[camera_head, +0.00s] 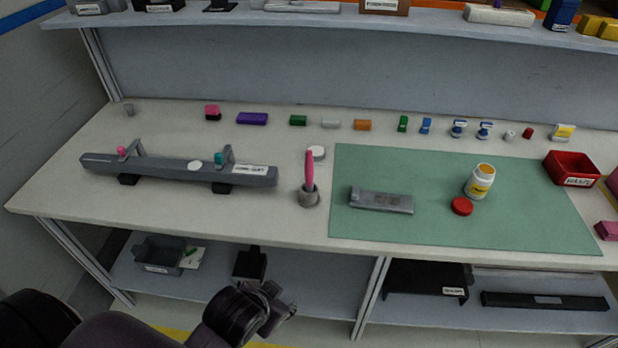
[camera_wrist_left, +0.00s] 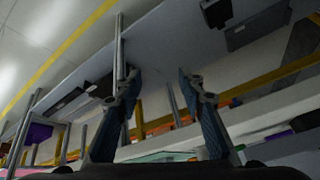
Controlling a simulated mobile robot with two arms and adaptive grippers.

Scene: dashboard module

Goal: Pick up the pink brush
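The pink brush (camera_head: 309,169) stands upright with its lower end in a small grey round holder (camera_head: 309,196) on the workbench, just left of the green mat. My left gripper (camera_head: 285,297) is low in front of the bench's front edge, below and left of the brush, and apart from it. In the left wrist view its two fingers (camera_wrist_left: 160,95) are spread apart with nothing between them. The brush cannot be made out in the left wrist view. My right gripper is in neither view.
A long grey bar fixture (camera_head: 180,171) lies left of the brush. Several small coloured parts line the back. A lower shelf (camera_head: 315,290) sits under the bench.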

